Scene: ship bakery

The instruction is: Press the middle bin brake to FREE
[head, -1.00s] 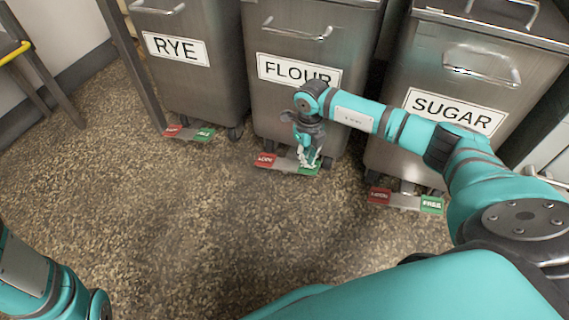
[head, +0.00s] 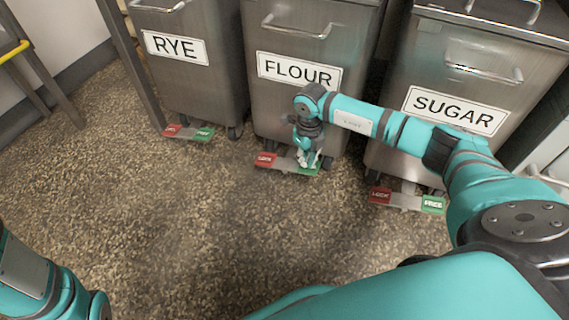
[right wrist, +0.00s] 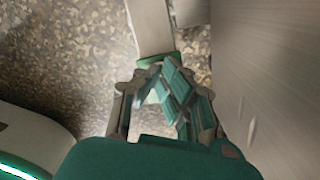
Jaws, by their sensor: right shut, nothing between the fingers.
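The middle bin (head: 300,115), labelled FLOUR, stands between two other bins. Its brake pedal (head: 284,163) lies low at its front, with a red LOCK end (head: 265,159) on the left and a green FREE end (head: 311,169) on the right. My right gripper (head: 306,162) is shut and empty, pointing down at the FREE end and partly covering it. In the right wrist view, the fingertips (right wrist: 169,72) overlap the green end (right wrist: 147,62) of the grey pedal bar (right wrist: 150,25). I cannot tell whether they touch it. My left gripper is out of view.
The RYE bin (head: 195,85) stands to the left with its own pedal (head: 188,132). The SUGAR bin (head: 450,75) stands to the right with its pedal (head: 405,201). A metal stand (head: 25,65) is at the far left. The speckled floor (head: 190,220) in front is clear.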

